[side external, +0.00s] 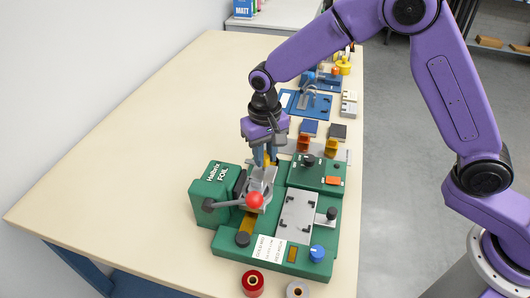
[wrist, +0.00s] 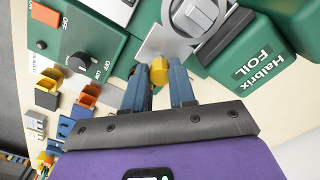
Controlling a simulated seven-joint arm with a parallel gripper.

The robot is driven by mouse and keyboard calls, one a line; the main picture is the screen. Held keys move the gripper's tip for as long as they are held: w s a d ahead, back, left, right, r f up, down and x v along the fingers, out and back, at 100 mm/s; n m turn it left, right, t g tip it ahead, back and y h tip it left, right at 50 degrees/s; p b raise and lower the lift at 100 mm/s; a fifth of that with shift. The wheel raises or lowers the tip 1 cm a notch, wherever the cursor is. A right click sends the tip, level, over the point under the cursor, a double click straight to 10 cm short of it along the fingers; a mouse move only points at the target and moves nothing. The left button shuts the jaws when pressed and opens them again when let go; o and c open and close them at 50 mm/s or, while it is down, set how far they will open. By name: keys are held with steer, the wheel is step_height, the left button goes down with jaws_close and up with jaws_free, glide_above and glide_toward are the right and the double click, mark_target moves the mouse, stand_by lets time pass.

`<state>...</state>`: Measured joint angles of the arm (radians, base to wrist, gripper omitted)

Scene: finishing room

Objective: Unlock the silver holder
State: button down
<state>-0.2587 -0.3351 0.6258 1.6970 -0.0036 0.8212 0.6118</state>
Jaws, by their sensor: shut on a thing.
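My gripper (side external: 266,160) points down over the green foil machine. Its two blue fingers are shut on a small yellow knob (wrist: 159,72), which also shows as a yellow patch between the fingers in the side view. The knob sits at the edge of a silver plate (wrist: 160,44), part of the silver holder (side external: 262,180). Beside the plate is a round silver part with a raised bar (wrist: 197,14). The fingers partly hide the knob, and I cannot tell its lock position.
The green foil machine (side external: 215,184) has a lever with a red ball (side external: 255,200) in front of the holder. A green control box (side external: 320,177) with a black knob and orange switch stands right. Red (side external: 253,283) and grey rolls lie in front. The table's left is clear.

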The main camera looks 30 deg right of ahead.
mark_target(265, 157)
steer(key=shift+w+r, duration=0.1)
steer(key=c, duration=0.9)
jaws_free()
step_height(265, 157, up, 17)
steer(key=shift+r, duration=0.2)
steer(key=s+d+f+n, duration=0.2)
steer(key=s+d+n, duration=0.2)
steer(key=s+d, duration=0.3)
steer(key=s+d+f+n, duration=0.3)
steer(key=s+d, duration=0.4)
steer(key=s, duration=0.6)
steer(key=s+d+f+n, duration=0.3)
steer(key=s+d+n, duration=0.2)
steer(key=s, duration=0.5)
steer(key=shift+s+d+f+n, duration=0.1)
steer(key=shift+s+d+n, duration=0.1)
steer(key=shift+d, duration=0.25)
steer(key=shift+s+d+f+n, duration=0.1)
steer(key=shift+d+n, duration=0.1)
steer(key=shift+d, duration=0.25)
